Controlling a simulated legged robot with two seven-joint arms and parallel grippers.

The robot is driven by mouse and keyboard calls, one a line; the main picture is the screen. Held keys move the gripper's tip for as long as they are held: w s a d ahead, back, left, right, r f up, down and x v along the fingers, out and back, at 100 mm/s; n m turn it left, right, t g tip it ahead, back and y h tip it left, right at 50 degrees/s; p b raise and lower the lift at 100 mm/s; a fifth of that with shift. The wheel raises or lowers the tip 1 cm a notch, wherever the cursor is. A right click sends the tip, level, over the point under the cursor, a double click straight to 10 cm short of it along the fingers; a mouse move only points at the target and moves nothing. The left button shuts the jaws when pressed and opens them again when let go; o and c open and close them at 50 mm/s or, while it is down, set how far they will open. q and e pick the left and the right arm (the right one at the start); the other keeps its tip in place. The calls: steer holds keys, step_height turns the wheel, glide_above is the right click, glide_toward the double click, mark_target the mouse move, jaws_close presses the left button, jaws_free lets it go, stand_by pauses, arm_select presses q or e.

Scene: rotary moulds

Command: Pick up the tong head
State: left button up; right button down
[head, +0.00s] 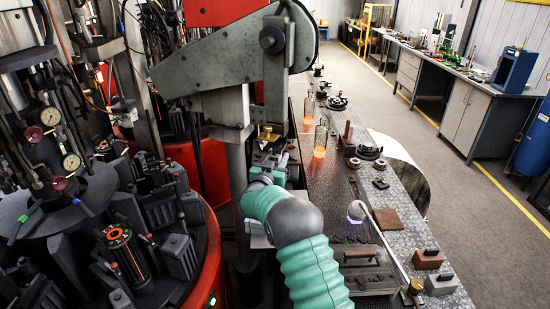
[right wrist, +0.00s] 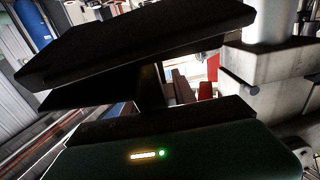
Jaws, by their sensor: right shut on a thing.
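My right arm in its teal sleeve reaches forward in the head view, and my right gripper (head: 270,160) is at the tong head (head: 266,134), a small brass-coloured and grey metal piece below the big grey machine arm. The right gripper is shut on it. In the right wrist view the dark jaws (right wrist: 155,85) fill the middle, and the held part between them is too dark to make out clearly. My left gripper is not in view.
The grey machine arm (head: 220,55) hangs close above my right gripper. The rotary mould machine (head: 110,215) stands at left. A thin rod (head: 385,240) lies nearer.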

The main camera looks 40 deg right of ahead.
steer(key=shift+d+r, duration=0.1)
steer(key=shift+r, duration=0.1)
steer(key=shift+r, duration=0.25)
steer(key=b+v, duration=0.5)
steer(key=v, duration=1.3)
steer(key=shift+r, duration=0.45)
